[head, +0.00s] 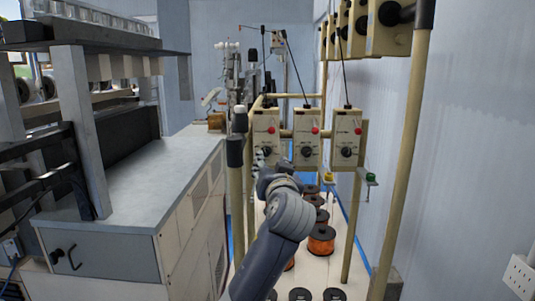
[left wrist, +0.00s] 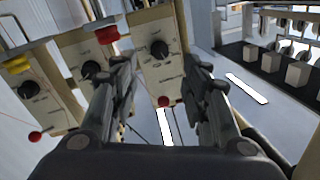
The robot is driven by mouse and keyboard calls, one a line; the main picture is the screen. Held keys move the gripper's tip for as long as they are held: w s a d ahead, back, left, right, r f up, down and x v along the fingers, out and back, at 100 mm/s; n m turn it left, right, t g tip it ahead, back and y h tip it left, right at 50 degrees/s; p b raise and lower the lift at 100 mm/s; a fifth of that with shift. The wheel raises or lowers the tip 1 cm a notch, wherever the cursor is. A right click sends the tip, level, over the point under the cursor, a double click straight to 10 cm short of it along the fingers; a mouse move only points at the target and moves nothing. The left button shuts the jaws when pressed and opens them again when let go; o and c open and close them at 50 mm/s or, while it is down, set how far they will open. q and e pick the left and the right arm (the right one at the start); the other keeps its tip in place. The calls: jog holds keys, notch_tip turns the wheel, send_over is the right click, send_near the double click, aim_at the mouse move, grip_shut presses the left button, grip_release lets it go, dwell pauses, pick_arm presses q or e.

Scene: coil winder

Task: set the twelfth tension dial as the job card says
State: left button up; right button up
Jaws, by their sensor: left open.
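Three cream tension boxes hang in a row in the head view: a left box (head: 265,124), a middle box (head: 307,125) and a right box (head: 342,124). Each has a black dial and a red knob. My left gripper (head: 262,158) is in front of the left box, partly hidden by my own wrist. In the left wrist view it is open (left wrist: 158,68), fingers spread to either side of one box's black dial (left wrist: 160,49), with nothing between them. Contact with the dial cannot be told. I cannot make out a job card or which dial is the twelfth. My right gripper is out of view.
More boxes (head: 388,28) hang at the upper right on a cream frame post (head: 407,150). Copper wire spools (head: 321,240) stand below the boxes. A grey bench (head: 130,185) fills the left side, and a pale wall bounds the right.

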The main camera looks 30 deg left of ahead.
aim_at(266, 153)
pick_arm(q)
jog(key=p+x, duration=0.2)
jog(key=x, duration=0.4)
jog(key=shift+w+a, duration=0.6)
jog(key=shift+w, duration=0.15)
grip_shut()
